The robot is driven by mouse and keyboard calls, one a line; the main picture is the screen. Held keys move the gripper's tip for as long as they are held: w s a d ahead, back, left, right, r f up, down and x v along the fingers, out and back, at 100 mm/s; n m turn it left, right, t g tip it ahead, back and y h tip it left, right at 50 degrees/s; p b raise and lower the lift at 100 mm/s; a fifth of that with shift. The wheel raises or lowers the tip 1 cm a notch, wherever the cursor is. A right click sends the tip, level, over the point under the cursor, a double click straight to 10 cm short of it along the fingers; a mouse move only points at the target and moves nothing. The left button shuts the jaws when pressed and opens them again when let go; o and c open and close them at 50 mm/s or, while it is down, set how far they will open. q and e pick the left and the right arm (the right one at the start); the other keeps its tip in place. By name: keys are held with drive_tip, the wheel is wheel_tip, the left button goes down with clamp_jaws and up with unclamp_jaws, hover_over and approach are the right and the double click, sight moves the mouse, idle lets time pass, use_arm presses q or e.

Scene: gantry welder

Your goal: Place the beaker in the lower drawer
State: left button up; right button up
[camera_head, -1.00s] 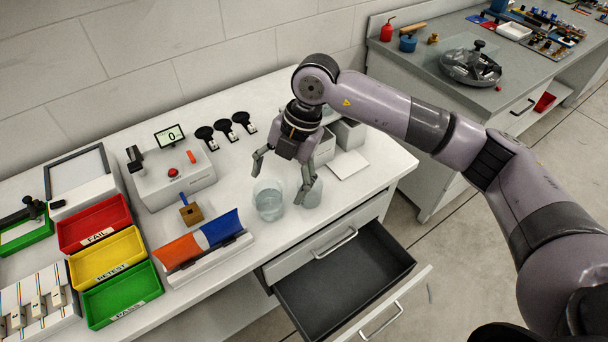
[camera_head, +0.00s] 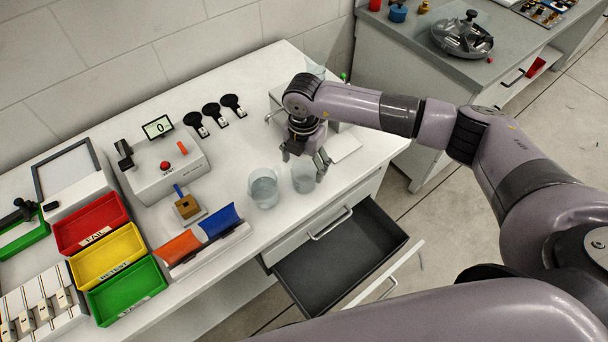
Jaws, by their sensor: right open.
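Two clear glass beakers stand upright on the white bench. The left beaker (camera_head: 264,189) is wider, and the right beaker (camera_head: 303,179) is beside it. My right gripper (camera_head: 305,159) is open just above and behind the right beaker. Its right finger reaches down by that beaker's rim; I cannot tell whether it touches. My left gripper is not in view.
An orange and blue holder (camera_head: 203,243) stands left of the beakers. A box with a red button (camera_head: 165,166), dark round gauges (camera_head: 213,114) and red, yellow and green trays (camera_head: 124,291) lie farther left. A grey box sits behind my right gripper.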

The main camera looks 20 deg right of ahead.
sight(304, 176)
drive_tip(key=shift+s+f, duration=0.15)
drive_tip(key=shift+f, duration=0.1)
wheel_tip(304, 176, down, 4)
drive_tip(key=shift+s+r+p, duration=0.15)
drive_tip(key=shift+p, duration=1.05)
drive_tip(key=shift+f, duration=0.6)
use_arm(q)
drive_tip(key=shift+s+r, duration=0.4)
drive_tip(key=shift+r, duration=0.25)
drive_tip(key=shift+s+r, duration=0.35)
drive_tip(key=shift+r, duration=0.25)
use_arm(e)
drive_tip(key=shift+c, duration=0.5)
drive_tip(key=c, duration=0.5)
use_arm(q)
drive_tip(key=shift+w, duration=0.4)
use_arm(e)
drive_tip(key=c, duration=0.7)
